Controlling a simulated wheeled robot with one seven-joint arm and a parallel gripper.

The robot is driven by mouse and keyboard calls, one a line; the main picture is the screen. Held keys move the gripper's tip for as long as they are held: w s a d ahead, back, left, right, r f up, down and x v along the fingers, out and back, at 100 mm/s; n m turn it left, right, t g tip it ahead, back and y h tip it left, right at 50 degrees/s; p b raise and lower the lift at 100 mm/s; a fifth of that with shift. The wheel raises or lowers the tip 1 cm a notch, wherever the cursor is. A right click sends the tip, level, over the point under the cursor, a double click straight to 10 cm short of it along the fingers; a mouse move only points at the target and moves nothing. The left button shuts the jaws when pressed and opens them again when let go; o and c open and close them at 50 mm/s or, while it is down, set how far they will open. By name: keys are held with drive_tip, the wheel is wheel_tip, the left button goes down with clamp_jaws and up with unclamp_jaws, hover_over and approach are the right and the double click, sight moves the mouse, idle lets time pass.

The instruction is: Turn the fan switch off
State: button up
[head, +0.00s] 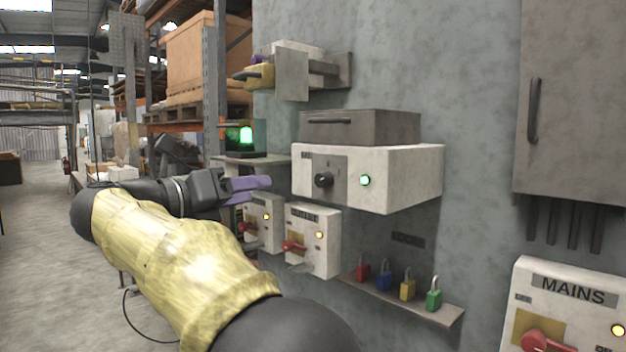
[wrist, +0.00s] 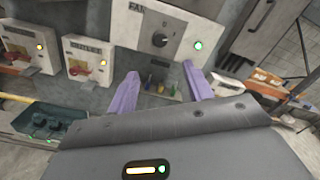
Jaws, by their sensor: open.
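The fan switch is a black rotary knob (head: 323,180) on the white box (head: 412,178) on the grey wall, beside a lit green lamp (head: 365,181). In the wrist view the knob (wrist: 159,40) sits under a partly visible label starting "FA", with the green lamp (wrist: 198,45) to its right. My gripper (head: 256,190) has purple fingers and is open and empty, to the left of the knob and apart from it. In the wrist view my gripper (wrist: 160,76) has its fingertips spread below the knob, with nothing between them.
Two smaller boxes with red handles and yellow lamps, a left one (head: 263,222) and a right one (head: 313,242), hang below. Coloured padlocks stand on a small shelf (head: 447,313). A MAINS box (head: 570,275) is at lower right. A bracket (head: 292,78) juts out above.

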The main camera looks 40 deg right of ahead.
sight(318, 180)
drive_tip(key=d+p, duration=0.1)
drive_tip(key=d, duration=0.3)
drive_tip(key=d+p, duration=0.1)
drive_tip(key=d, duration=0.4)
drive_tip(key=w+d+p, duration=0.1)
drive_tip(key=d, duration=0.4)
drive_tip(key=shift+d+r+p, duration=0.1)
drive_tip(key=shift+d+p, duration=0.15)
drive_tip(key=shift+p, duration=0.15)
drive_tip(key=shift+w+d, duration=0.1)
drive_tip(key=shift+d, duration=0.4)
drive_tip(key=c, duration=1)
